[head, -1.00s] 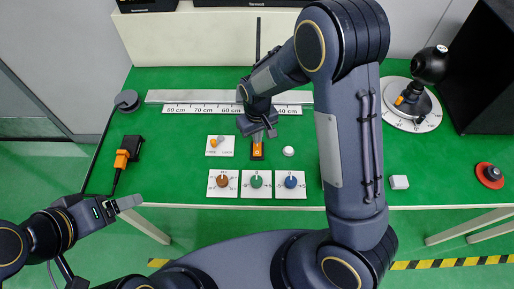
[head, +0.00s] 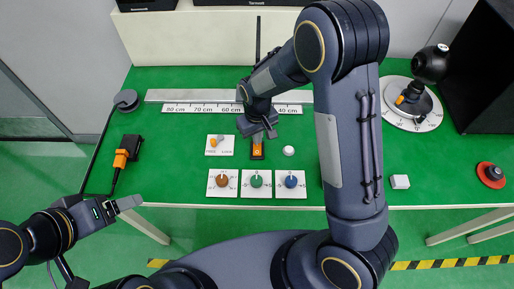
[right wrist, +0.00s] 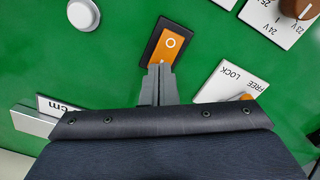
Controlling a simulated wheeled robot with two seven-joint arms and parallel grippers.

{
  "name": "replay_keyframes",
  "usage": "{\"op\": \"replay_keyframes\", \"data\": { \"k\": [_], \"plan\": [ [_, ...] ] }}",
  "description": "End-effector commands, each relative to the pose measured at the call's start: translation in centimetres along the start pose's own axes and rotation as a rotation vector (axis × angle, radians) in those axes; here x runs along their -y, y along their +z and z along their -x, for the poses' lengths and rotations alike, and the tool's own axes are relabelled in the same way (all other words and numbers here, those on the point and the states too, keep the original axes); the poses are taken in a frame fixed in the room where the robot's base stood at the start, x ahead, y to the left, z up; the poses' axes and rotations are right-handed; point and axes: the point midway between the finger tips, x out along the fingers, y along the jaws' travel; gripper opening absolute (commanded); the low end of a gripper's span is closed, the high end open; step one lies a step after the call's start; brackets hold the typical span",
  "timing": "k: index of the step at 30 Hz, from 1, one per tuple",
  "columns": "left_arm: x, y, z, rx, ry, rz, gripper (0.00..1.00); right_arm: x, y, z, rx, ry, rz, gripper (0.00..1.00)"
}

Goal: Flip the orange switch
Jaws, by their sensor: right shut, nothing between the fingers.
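The orange rocker switch (head: 257,151) sits in a black frame on the green table. In the right wrist view the orange switch (right wrist: 171,44) shows a white circle mark on its exposed end. My right gripper (head: 263,134) is shut and empty, right over the switch's far end. In the right wrist view its closed fingertips (right wrist: 160,68) overlap the near end of the orange rocker and hide part of it. Whether they touch it I cannot tell. My left gripper (head: 121,205) is at the lower left, far from the switch; its jaw opening is unclear.
A FREE/LOCK plate (head: 220,146) with an orange lever is left of the switch, and a white round button (head: 288,151) is right. Three knobs, brown (head: 222,182), green (head: 256,182) and blue (head: 291,182), stand in front. A ruler (head: 215,109) lies behind.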

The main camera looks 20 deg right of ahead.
Motion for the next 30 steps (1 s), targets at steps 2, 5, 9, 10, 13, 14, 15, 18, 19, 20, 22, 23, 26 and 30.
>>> {"op": "replay_keyframes", "data": {
  "k": [2, 5, 9, 10, 13, 14, 15, 18, 19, 20, 22, 23, 26, 30],
  "plan": [
    [0.1, 0.1, -0.1, 0.0, 0.0, 0.0, 0.78, 0.0, 0.0, -0.2, 0.0, 0.0, 0.0, 0.0],
    [0.1, 0.1, -0.2, 0.0, 0.0, 0.0, 0.78, 0.0, 0.0, -0.4, 0.0, 0.0, 0.0, 0.0],
    [0.2, 0.2, -0.4, 0.0, 0.0, 0.0, 0.78, 0.0, 0.0, -0.6, 0.0, 0.0, 0.0, 0.0],
    [0.2, 0.2, -0.4, 0.0, 0.0, 0.0, 0.78, 0.0, 0.0, -0.6, 0.0, 0.0, 0.0, 0.0],
    [0.2, 0.3, -0.5, 0.0, 0.0, 0.0, 0.78, 0.0, 0.0, -0.8, 0.0, 0.0, 0.0, 0.0],
    [0.2, 0.3, -0.5, 0.0, 0.0, 0.0, 0.78, 0.0, 0.0, -0.8, 0.0, 0.0, 0.0, 0.0],
    [0.3, 0.3, -0.6, 0.0, 0.0, 0.0, 0.78, 0.0, 0.0, -0.9, 0.0, 0.0, 0.0, 0.0],
    [0.3, 0.3, -0.7, 0.0, 0.0, 0.0, 0.78, 0.0, 0.0, -1.0, 0.0, 0.0, 0.0, 0.0],
    [0.3, 0.4, -0.7, 0.0, 0.0, 0.0, 0.78, 0.0, 0.0, -1.1, 0.0, 0.0, 0.0, 0.0],
    [0.3, 0.4, -0.7, 0.0, 0.0, 0.0, 0.78, 0.0, 0.0, -1.1, 0.001, 0.0, 0.0, 0.0],
    [0.4, 0.4, -0.8, 0.0, 0.0, 0.0, 0.78, 0.0, 0.0, -1.2, 0.001, 0.0, 0.0, 0.0],
    [0.4, 0.4, -0.8, 0.0, 0.0, 0.0, 0.78, 0.0, 0.0, -1.3, 0.001, 0.0, 0.0, 0.0],
    [0.3, 0.4, -0.7, 0.0, 0.0, 0.0, 0.78, 0.0, 0.0, -1.1, 0.001, 0.0, 0.0, 0.0],
    [0.1, 0.1, -0.3, 0.0, 0.0, 0.0, 0.78, 0.0, 0.0, -0.4, 0.001, 0.0, 0.0, 0.0]
  ]
}}
